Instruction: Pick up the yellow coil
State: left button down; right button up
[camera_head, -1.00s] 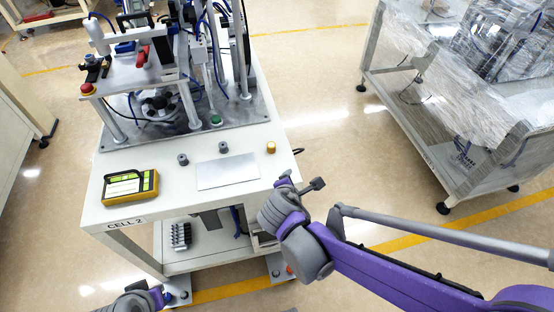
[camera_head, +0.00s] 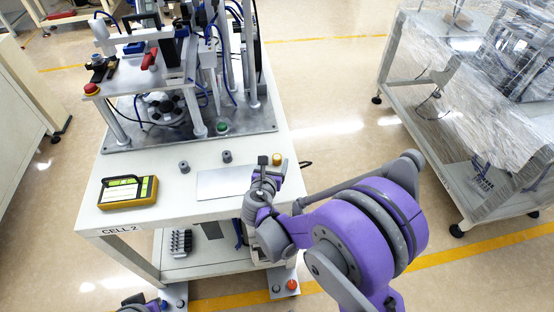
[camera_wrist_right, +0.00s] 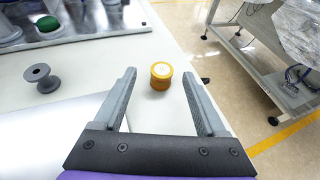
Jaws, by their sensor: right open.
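The yellow coil (camera_head: 277,159) stands upright on the white table top (camera_head: 160,215), near its right edge. In the right wrist view the coil (camera_wrist_right: 161,75) sits between and just beyond the tips of my open right gripper (camera_wrist_right: 161,78). The fingers do not touch it. In the head view the right gripper (camera_head: 269,161) is over the table's right side, close to the coil and partly hidden by my own arm. Only a small part of my left arm shows at the bottom left of the head view; its fingers cannot be made out.
Two grey spools (camera_head: 184,167) (camera_head: 227,156) stand left of the coil. A metal plate (camera_head: 222,183) lies in front of them, and a yellow device (camera_head: 127,192) lies at the left. The feeder machine's base plate (camera_head: 190,138) is behind. A wrapped cart (camera_head: 455,150) stands apart at right.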

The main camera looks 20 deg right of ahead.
aim_at(277, 158)
jog(key=x, duration=0.4)
jog(key=shift+s, duration=0.1)
grip_shut()
